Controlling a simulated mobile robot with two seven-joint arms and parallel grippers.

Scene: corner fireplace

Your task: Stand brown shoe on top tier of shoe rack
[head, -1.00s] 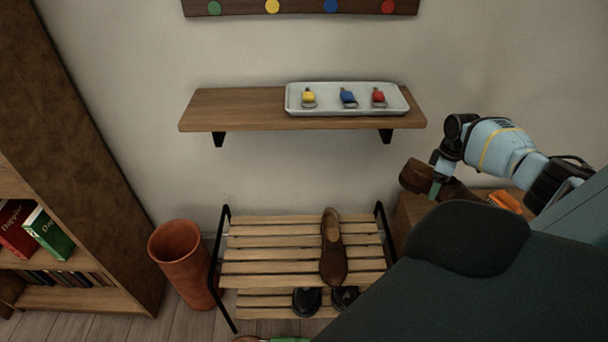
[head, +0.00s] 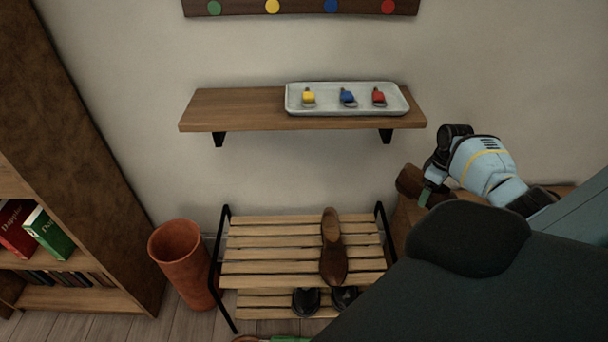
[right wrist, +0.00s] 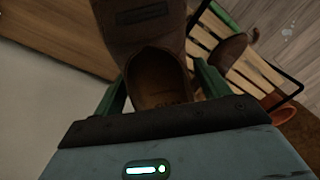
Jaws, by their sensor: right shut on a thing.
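My right gripper (head: 428,192) is shut on a brown shoe (head: 410,180). It holds the shoe in the air to the right of the rack, above a wooden surface. In the right wrist view the held shoe (right wrist: 160,85) fills the space between the green fingers, its opening facing the camera. The shoe rack (head: 250,268) has slatted tiers and a black frame. Another brown shoe (head: 333,262) stands on the right half of its top tier. My left gripper is not in view.
Black shoes (head: 306,301) sit on the lower tier. A terracotta pot (head: 180,260) stands left of the rack. A wall shelf (head: 240,108) with a tray (head: 350,88) hangs above. The left and middle of the top tier are free. A wooden surface (head: 400,225) is right of the rack.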

